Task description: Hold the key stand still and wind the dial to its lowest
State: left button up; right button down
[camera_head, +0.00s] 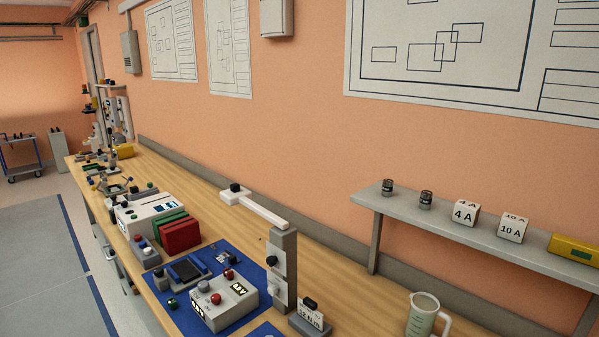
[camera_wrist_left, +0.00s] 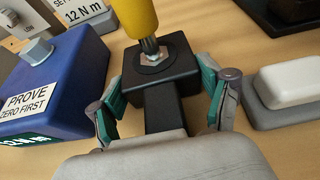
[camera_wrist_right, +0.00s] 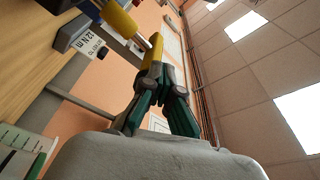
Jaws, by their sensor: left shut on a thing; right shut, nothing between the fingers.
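The key stand (camera_wrist_left: 160,90) is a black block in the left wrist view, with a hex fitting on top. The grey tip of a yellow key (camera_wrist_left: 136,14) meets that fitting. My left gripper (camera_wrist_left: 163,86) is shut on the stand, one finger on each side. In the right wrist view the key shows as a yellow handle (camera_wrist_right: 118,18) with a grey rod running to another yellow end piece (camera_wrist_right: 155,48). My right gripper (camera_wrist_right: 154,78) is shut right by that end piece; whether they touch is unclear. The dial's marks cannot be read. Neither gripper shows in the head view.
A blue box (camera_wrist_left: 55,75) labelled "PROVE ZERO FIRST" stands left of the stand. A grey-white block (camera_wrist_left: 285,90) lies to its right. A "12 N m" card (camera_wrist_left: 85,8) is behind. The head view shows a crowded bench, a measuring jug (camera_head: 422,315) and a wall shelf (camera_head: 470,240).

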jog(key=shift+w+d+f, duration=0.35)
jog(key=shift+d+f, duration=0.05)
jog(key=shift+f, duration=0.1)
dwell(0.7)
jog(key=shift+s+a+f, duration=0.1)
jog(key=v, duration=0.6)
jog(key=shift+d, duration=0.25)
dwell(0.4)
jog(key=w+a+r, duration=0.1)
jog(key=w+a, duration=0.2)
jog(key=a, duration=0.2)
jog(key=shift+w+r, duration=0.4)
dwell(0.5)
